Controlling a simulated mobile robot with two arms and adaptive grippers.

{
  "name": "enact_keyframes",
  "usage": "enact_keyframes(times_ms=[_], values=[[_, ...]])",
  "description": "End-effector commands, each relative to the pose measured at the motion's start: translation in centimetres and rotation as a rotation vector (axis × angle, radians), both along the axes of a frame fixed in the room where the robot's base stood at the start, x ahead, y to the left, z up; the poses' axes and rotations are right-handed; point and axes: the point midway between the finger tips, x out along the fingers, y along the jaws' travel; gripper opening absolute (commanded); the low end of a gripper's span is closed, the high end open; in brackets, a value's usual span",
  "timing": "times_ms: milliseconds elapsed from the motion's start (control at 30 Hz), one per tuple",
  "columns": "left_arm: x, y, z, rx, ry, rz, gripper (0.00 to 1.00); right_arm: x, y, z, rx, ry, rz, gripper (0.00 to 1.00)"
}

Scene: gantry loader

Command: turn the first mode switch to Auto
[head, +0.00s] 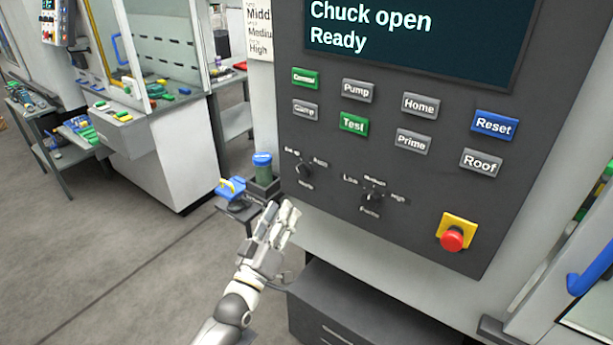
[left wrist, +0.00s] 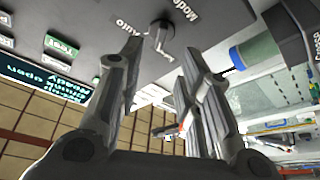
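The first mode switch (head: 304,170) is a small dark rotary knob at the lower left of the dark control panel, with small labels around it. In the left wrist view the knob (left wrist: 162,34) shows beside the words Auto and Mode. I cannot tell for sure which label its pointer faces. My left gripper (head: 281,212) is below the knob in the head view, close to the panel. In the left wrist view the left gripper (left wrist: 160,58) has its fingers spread, with the knob just beyond the gap between the tips. It holds nothing. My right gripper is not in view.
A second knob (head: 373,198) labelled Low, Medium and High sits to the right. Above are several push buttons and a screen (head: 410,35) reading Chuck open, Ready. A red emergency button (head: 452,239) is at lower right. A green jar with a blue lid (head: 262,168) stands left of the panel.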

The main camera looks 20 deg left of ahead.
Motion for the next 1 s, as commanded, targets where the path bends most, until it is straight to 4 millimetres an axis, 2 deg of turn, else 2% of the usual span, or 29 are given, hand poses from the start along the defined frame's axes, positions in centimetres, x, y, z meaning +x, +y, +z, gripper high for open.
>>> enact_keyframes(times_ms=[200, 500, 700, 1000], values=[[3.5, -0.5, 1.5, 0.001, 0.0, 0.001, 0.33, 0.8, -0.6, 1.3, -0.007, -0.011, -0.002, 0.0], [8.1, -1.2, 2.9, 0.002, 0.003, 0.001, 0.33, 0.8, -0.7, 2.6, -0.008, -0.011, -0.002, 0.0], [9.3, -1.4, 3.2, 0.002, 0.004, 0.0, 0.33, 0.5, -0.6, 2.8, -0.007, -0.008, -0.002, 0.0], [9.5, -1.4, 3.1, 0.003, 0.004, 0.0, 0.33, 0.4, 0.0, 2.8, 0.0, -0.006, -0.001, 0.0]])
